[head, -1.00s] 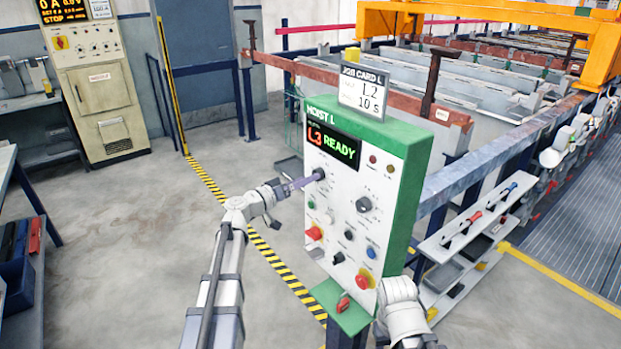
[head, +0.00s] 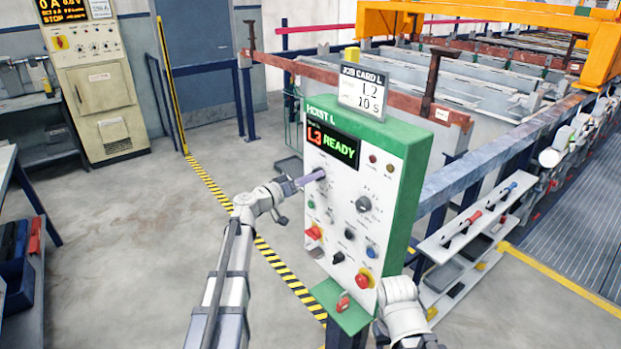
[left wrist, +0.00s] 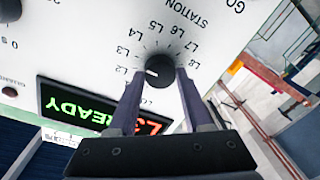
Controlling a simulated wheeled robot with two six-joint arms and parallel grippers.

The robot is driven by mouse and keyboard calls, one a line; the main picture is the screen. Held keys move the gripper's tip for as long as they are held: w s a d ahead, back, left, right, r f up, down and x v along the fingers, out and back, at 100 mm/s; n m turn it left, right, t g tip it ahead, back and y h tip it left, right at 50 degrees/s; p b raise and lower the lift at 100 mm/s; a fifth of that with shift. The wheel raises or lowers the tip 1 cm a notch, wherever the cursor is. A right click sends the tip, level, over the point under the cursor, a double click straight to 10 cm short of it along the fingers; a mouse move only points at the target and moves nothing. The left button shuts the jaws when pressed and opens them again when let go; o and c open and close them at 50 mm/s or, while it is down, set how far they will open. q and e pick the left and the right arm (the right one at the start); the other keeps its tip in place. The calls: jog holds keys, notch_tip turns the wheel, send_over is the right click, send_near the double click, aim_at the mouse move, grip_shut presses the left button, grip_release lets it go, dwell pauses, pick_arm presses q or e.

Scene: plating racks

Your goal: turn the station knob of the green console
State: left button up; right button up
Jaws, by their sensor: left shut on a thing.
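The green console (head: 403,190) has a white sloping face with knobs, buttons and a lit display (head: 332,146) reading L3 READY. The black station knob (left wrist: 163,72) is ringed by L labels in the left wrist view, and its white mark points left, close to L2. My left gripper (head: 312,178) reaches the upper left of the face, with one finger on each side of the knob, and is shut on it. The fingers hide part of the knob and the label ring. My right gripper is out of view; only part of that arm shows below the console.
A job card (head: 362,92) reading L2 and 10 s stands on top of the console. Other knobs (head: 363,204) and a red button (head: 362,281) sit right of and below my left gripper. A shelf (head: 470,235) with tools is at the right.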

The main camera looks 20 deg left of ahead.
pick_arm(q)
grip_shut()
jog(key=shift+n, duration=0.4)
jog(key=n+p, duration=0.1)
jog(key=n, duration=0.7)
jog(key=n+g, duration=0.1)
jog(key=n, duration=0.7)
jog(key=shift+a+g+p, duration=0.15)
jog(key=shift+g+p, duration=0.15)
jog(key=shift+p, duration=0.05)
jog(key=shift+n, duration=0.3)
jog(key=o, duration=0.8)
grip_release()
jog(key=shift+h, duration=0.3)
